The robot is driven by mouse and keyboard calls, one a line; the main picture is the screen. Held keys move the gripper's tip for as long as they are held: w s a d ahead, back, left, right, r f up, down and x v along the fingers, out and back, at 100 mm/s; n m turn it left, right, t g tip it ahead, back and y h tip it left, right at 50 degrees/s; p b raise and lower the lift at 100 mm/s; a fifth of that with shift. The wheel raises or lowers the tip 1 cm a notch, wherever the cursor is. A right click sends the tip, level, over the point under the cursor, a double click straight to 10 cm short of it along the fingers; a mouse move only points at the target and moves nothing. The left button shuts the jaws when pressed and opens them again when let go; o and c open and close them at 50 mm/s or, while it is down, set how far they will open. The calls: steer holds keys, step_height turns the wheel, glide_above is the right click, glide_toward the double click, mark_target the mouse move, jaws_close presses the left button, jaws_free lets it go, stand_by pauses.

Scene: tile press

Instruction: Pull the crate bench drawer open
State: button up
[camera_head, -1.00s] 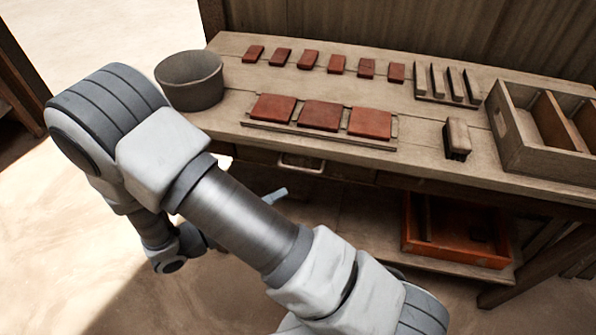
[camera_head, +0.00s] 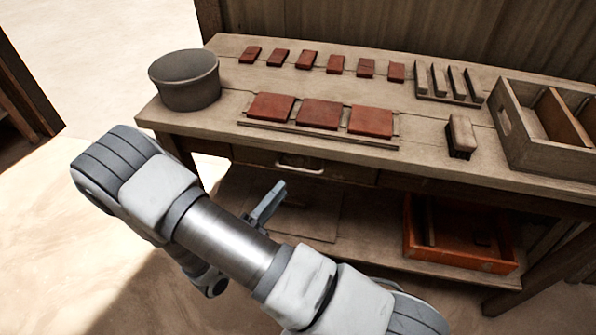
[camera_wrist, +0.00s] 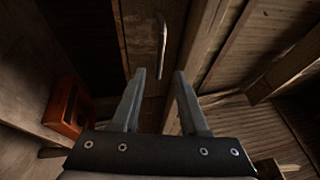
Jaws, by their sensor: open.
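The bench drawer (camera_head: 335,170) sits under the front edge of the wooden bench (camera_head: 425,135) and looks shut. Its pale bar handle (camera_head: 299,166) shows on the drawer front. My gripper (camera_head: 277,190) is partly hidden behind my arm, a little below and in front of the handle in the head view. In the wrist view my gripper (camera_wrist: 160,73) is open and empty. The handle (camera_wrist: 162,45) appears upright just beyond the gap between the fingertips, on the drawer front (camera_wrist: 139,30). The fingers do not appear to touch it.
A round pot (camera_head: 187,92) stands at the bench's left end. Red tiles (camera_head: 319,114) lie on a board and in a row behind. A brush-like block (camera_head: 461,137) and a divided wooden crate (camera_head: 545,155) stand right. An orange tray (camera_head: 460,262) rests on the lower shelf.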

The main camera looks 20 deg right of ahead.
mark_target(298, 169)
steer(key=b+x, duration=0.1)
steer(key=x, duration=0.7)
steer(key=shift+w+d, duration=0.1)
jaws_close()
steer(key=shift+r, duration=0.1)
stand_by(1.1)
